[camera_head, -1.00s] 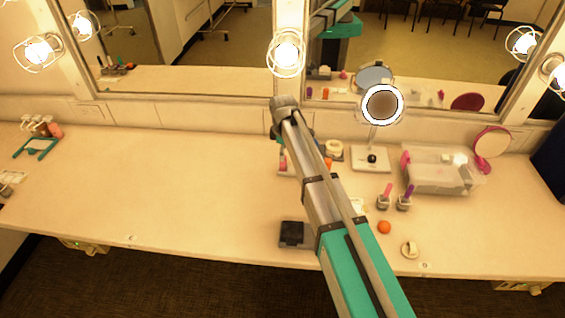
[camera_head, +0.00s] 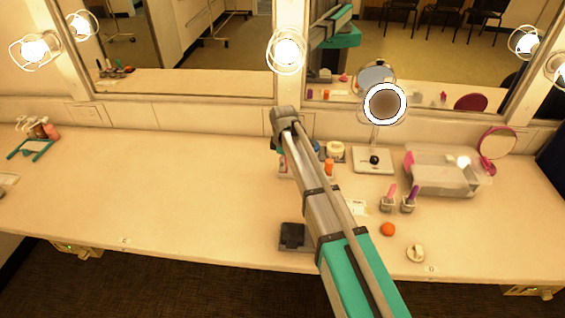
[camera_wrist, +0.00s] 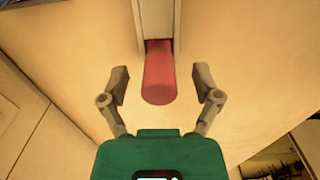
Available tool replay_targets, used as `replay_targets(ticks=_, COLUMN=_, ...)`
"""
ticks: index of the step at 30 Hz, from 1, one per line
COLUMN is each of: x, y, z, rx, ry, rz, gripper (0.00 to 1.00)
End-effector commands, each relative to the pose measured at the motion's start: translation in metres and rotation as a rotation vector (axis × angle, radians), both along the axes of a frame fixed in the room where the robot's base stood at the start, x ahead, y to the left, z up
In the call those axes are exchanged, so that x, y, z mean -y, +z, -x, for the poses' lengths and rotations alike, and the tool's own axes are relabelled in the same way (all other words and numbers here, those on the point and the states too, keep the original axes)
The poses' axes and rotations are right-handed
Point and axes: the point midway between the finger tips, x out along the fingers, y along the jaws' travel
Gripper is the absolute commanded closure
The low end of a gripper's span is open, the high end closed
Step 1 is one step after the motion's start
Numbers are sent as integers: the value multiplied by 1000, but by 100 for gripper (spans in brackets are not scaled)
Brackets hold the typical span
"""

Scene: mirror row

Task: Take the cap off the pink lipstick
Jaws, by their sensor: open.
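In the wrist view a pink-red cylinder (camera_wrist: 159,75), which looks like the pink lipstick, comes out of a grey holder (camera_wrist: 156,18) at the top. My gripper (camera_wrist: 160,82) is open, with one finger on each side of the cylinder's rounded end. Gaps show on both sides, and I see no contact. In the head view my arm hides most of the gripper. A small pink upright (camera_head: 283,163), probably this lipstick, stands just left of my arm on a grey holder. Any seam between cap and body is not clear.
An orange upright item (camera_head: 329,167) and a pale jar (camera_head: 335,150) stand just right of my arm. The counter's left middle is clear.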

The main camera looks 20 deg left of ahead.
Motion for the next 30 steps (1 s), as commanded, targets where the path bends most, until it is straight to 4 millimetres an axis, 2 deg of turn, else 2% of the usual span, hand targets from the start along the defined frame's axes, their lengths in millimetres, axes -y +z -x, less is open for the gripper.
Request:
replay_targets(ticks=7, x=0, y=0, z=0, rx=0, ry=0, rz=0, gripper=19)
replay_targets(ticks=8, x=0, y=0, z=0, rx=0, ry=0, rz=0, gripper=22)
replay_targets(ticks=17, x=0, y=0, z=0, rx=0, ry=0, rz=0, gripper=78)
replay_targets(ticks=30, x=0, y=1, z=0, rx=0, ry=-1, rz=0, gripper=79)
